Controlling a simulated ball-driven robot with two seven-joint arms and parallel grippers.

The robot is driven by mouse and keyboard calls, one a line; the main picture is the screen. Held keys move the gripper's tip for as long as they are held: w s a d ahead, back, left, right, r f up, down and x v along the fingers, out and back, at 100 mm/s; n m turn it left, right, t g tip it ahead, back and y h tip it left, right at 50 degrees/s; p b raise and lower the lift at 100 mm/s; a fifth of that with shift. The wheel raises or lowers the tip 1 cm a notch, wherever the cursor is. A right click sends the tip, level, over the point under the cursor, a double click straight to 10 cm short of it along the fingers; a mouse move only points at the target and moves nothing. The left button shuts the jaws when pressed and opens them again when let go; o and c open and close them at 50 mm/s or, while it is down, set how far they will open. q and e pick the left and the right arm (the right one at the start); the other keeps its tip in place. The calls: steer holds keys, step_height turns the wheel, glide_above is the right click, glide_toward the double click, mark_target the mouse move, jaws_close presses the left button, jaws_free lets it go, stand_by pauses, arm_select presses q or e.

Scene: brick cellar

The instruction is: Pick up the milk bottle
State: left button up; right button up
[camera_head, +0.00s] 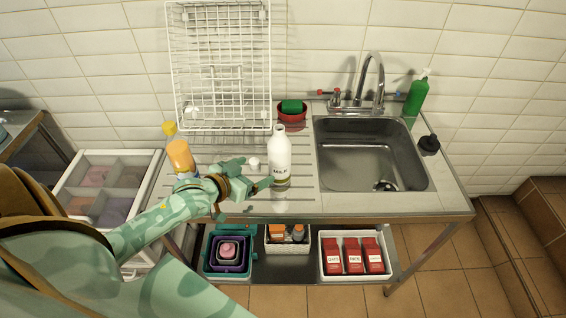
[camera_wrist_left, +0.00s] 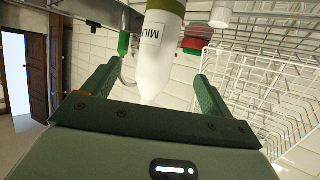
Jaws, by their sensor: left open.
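The milk bottle (camera_head: 280,153) is white with an olive band at its base and the word MILK. It stands upright on the ribbed drainboard, left of the sink. My left gripper (camera_head: 256,175) is open at the bottle's left side, its fingers pointing at it. In the left wrist view, which is upside down, the bottle (camera_wrist_left: 155,55) shows in the gap between the open fingers (camera_wrist_left: 154,85); nothing is gripped. I cannot tell how deep the bottle sits between them. My right gripper is not in view.
A small white item (camera_head: 254,163) stands just behind the gripper. An orange-and-white bottle (camera_head: 181,157) stands left of it. A white wire rack (camera_head: 220,65), a red bowl (camera_head: 292,116) with a green sponge, and the sink (camera_head: 368,150) lie around. A green soap bottle (camera_head: 416,95) stands right.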

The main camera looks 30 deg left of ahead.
mark_target(271, 163)
arm_select(q)
steer(key=b+x, duration=0.1)
steer(key=x, duration=0.5)
steer(key=shift+w+d+f, duration=0.1)
steer(key=shift+w+f, duration=0.1)
steer(key=shift+w, duration=0.3)
steer(key=b+x, duration=0.1)
steer(key=x, duration=0.4)
steer(key=shift+d+r+b, duration=0.1)
steer(key=shift+r+b, duration=0.15)
steer(key=shift+b, duration=0.1)
steer(key=shift+r, duration=0.1)
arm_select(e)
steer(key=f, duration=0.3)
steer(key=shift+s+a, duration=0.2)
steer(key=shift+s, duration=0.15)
arm_select(q)
steer(key=c, duration=1.2)
steer(key=shift+r, duration=0.1)
steer(key=shift+c, duration=0.2)
